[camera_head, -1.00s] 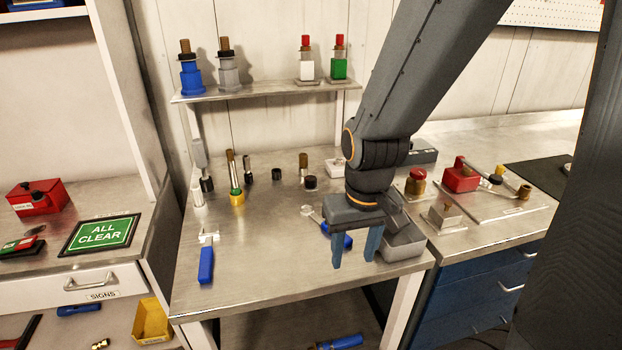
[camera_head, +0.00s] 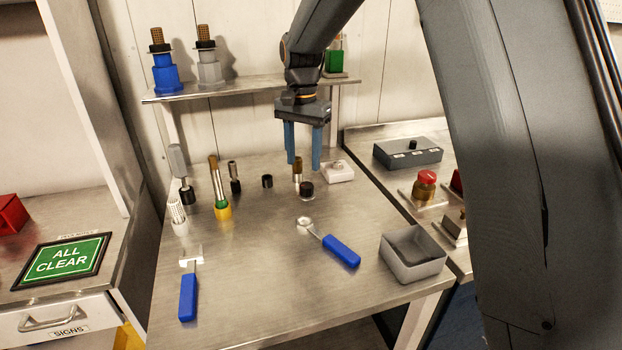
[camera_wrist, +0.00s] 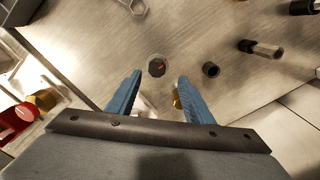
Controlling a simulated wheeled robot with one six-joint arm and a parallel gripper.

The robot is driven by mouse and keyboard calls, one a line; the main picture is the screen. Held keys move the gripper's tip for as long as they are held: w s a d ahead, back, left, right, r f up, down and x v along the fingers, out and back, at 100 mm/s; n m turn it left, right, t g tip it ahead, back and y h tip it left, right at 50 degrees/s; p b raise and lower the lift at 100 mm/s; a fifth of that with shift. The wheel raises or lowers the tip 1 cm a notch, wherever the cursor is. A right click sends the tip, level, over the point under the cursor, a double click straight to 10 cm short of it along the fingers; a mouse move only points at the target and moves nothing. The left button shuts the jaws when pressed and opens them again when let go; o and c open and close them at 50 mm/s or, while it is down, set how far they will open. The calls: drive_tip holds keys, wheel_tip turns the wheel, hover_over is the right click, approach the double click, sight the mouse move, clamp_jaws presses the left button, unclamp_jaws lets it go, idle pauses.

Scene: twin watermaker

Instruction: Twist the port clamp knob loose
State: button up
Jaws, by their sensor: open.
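I cannot tell for sure which part is the port clamp knob; no label is readable. A short black round piece (camera_head: 307,190) stands on the bench in front of my gripper. In the wrist view this dark round piece (camera_wrist: 157,66) shows a small red mark on top, just beyond the fingers. A brass-topped post (camera_head: 297,168) stands behind it, near a fingertip; brass shows beside the right finger in the wrist view. A red knob on a brass body (camera_head: 426,181) stands to the right. My gripper (camera_head: 304,165) points down, open and empty, at the back of the bench.
A white block (camera_head: 338,172) sits close right of the fingers. Several upright cylinders stand to the left, including a yellow-based one (camera_head: 222,210). The shelf (camera_head: 250,86) is behind my gripper. A blue-handled tool (camera_head: 340,250) and a grey bin (camera_head: 414,255) lie in front.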

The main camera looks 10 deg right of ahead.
sight(307, 185)
drive_tip(key=f, duration=0.2)
drive_tip(key=f+p, duration=0.1)
drive_tip(key=f, duration=0.4)
drive_tip(key=shift+d+f+p, duration=0.2)
drive_tip(key=shift+d+p, duration=0.1)
drive_tip(key=shift+d, duration=0.1)
